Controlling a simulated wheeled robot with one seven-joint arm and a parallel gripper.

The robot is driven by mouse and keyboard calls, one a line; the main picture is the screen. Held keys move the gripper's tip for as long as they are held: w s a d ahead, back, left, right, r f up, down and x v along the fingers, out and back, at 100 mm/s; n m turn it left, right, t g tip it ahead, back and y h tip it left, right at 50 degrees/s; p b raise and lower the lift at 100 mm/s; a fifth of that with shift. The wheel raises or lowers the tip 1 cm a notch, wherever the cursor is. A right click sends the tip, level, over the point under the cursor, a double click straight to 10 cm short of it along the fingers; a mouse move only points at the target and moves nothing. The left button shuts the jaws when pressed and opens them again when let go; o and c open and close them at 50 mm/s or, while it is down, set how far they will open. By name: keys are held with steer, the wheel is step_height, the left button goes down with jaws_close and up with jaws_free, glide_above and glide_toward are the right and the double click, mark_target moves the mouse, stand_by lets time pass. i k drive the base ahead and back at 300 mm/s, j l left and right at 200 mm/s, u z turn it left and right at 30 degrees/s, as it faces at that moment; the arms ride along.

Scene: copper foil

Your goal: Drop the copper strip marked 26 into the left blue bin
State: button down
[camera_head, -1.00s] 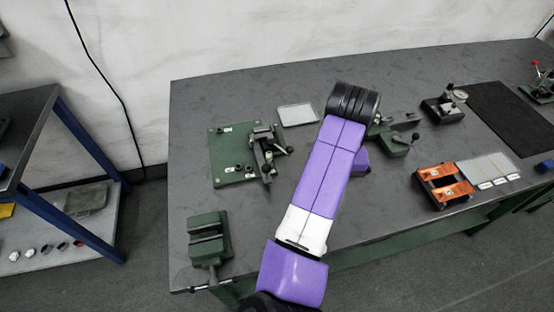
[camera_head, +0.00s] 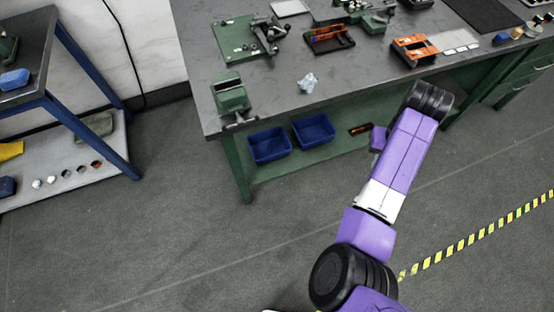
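Two blue bins stand side by side on the bench's lower shelf: the left blue bin (camera_head: 254,158) and the right blue bin (camera_head: 328,140). Both look empty. Orange copper-coloured strips (camera_head: 415,46) lie on a dark holder near the bench's front edge. Their markings are too small to read, so I cannot tell which is 26. My arm reaches up from the bottom to in front of the bench, right of the bins. My gripper cannot be made out beyond the arm's black joint, so whether it holds a strip is not shown.
The bench top (camera_head: 290,105) carries a green vise (camera_head: 230,95), a crumpled clear piece (camera_head: 308,82) and a dark tray (camera_head: 330,45). A small orange-and-black item (camera_head: 360,130) lies on the lower shelf. A blue-legged rack (camera_head: 92,95) stands left. The floor before the bins is clear.

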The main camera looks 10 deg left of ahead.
mark_target(264, 151)
steer(key=k+u, duration=0.1)
steer(key=u, duration=0.25)
steer(key=k+u, duration=0.1)
steer(key=u, duration=0.2)
steer(key=j+u, duration=0.1)
steer(key=u, duration=0.25)
steer(key=i+l+u, duration=0.1)
steer(key=l+u, duration=0.3)
steer(key=i+l+u, duration=0.1)
steer(key=l+u, duration=0.55)
steer(key=u, duration=0.15)
steer(key=l, duration=0.7)
steer(key=i+l, duration=0.1)
steer(key=l, duration=0.65)
